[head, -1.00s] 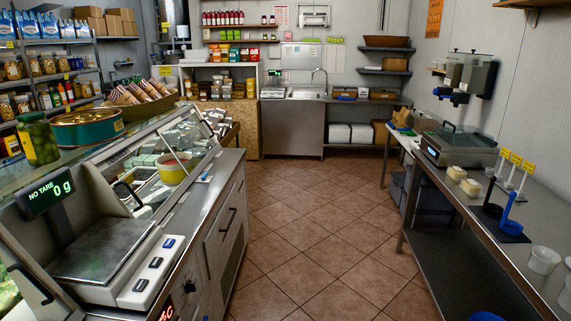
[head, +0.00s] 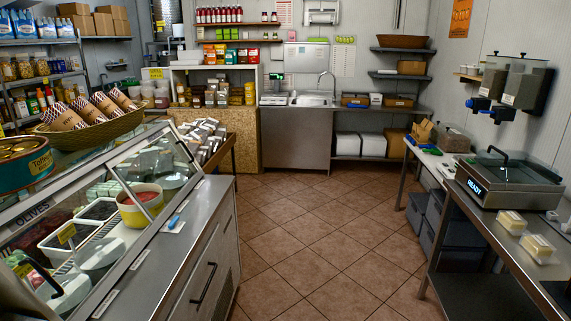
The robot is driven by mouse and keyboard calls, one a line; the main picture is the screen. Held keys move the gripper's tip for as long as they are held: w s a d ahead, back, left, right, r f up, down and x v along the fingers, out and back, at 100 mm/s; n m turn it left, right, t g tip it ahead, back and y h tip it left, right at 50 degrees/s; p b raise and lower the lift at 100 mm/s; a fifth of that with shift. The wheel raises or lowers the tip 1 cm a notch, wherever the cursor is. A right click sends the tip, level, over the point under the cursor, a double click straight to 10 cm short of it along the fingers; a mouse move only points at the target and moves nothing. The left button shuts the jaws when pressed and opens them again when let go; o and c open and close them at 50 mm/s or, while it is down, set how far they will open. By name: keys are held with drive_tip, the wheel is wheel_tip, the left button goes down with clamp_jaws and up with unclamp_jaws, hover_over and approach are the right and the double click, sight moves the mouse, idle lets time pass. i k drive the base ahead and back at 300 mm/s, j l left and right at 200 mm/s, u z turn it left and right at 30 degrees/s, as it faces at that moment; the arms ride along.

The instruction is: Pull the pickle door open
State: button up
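The glass display counter (head: 207,240) runs along the left, with a dark bar handle (head: 203,284) on its metal front. Its sloping glass panels (head: 95,185) cover tubs of food, and a label reading OLIVES shows at the far left. A black curved handle (head: 38,272) shows at the lower left by the glass. I see no label reading pickle, so I cannot tell which panel is the pickle door. My gripper is not in view.
Tiled floor (head: 305,230) is clear ahead. A steel table (head: 470,215) with a sealing machine (head: 508,180) stands at right. A sink unit (head: 293,135) and shelves are at the back. A basket (head: 92,125) of packets sits on the counter.

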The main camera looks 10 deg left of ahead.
sight(115, 159)
drive_tip(key=i, duration=1.45)
drive_tip(key=i+u, duration=0.25)
drive_tip(key=i, duration=0.5)
drive_tip(key=i+l+u, duration=0.2)
drive_tip(key=i, duration=0.55)
drive_tip(key=i+u, duration=0.45)
drive_tip(key=i+l+u, duration=0.1)
drive_tip(key=i+u, duration=0.35)
drive_tip(key=k+j, duration=0.05)
drive_tip(key=k, duration=0.05)
